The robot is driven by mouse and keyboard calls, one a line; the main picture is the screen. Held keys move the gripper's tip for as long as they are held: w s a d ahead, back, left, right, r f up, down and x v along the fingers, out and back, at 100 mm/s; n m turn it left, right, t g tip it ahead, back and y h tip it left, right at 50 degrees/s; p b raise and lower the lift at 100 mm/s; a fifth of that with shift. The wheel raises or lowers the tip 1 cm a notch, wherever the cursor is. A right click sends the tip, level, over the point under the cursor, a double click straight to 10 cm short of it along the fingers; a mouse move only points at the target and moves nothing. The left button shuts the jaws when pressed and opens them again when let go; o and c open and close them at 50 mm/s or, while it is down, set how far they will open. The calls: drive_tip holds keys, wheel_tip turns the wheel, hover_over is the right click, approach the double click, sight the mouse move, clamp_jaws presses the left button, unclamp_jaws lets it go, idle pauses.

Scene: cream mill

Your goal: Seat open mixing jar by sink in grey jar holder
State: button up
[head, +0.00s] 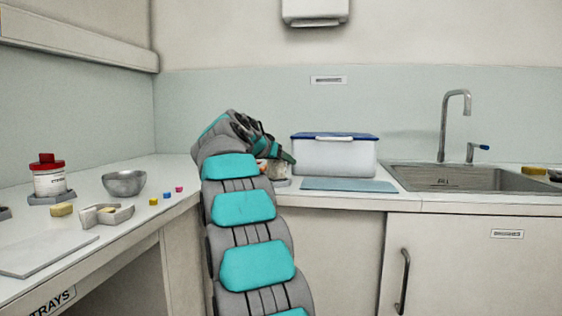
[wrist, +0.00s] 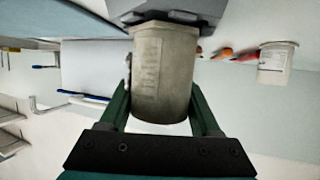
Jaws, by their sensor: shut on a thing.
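My gripper (wrist: 160,90) is shut around the sides of a beige-grey mixing jar (wrist: 162,70), one dark green finger on each side. The wrist view looks upside down, so the jar's base is at the top of the picture. That end meets a dark grey block (wrist: 175,15), which looks like the jar holder. I cannot tell how deep the jar sits in it. In the head view my gripper (head: 279,156) is over the back counter, left of the white box, with a pale grey thing (head: 281,183) below it. My arm hides most of the jar there.
A white box with a blue lid (head: 334,155) stands just right of my gripper, behind a blue mat (head: 348,185). The sink (head: 465,178) is farther right. A red-lidded jar (head: 48,177) and metal bowl (head: 124,183) stand on the left counter. Another labelled jar (wrist: 276,65) shows in the wrist view.

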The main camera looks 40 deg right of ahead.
drive_tip(key=shift+f+b, duration=0.7)
drive_tip(key=shift+b, duration=0.55)
idle(1.4)
idle(0.4)
drive_tip(key=o, duration=1.4)
drive_tip(key=v, duration=0.8)
drive_tip(key=shift+d+b, duration=0.1)
drive_tip(key=shift+b, duration=0.3)
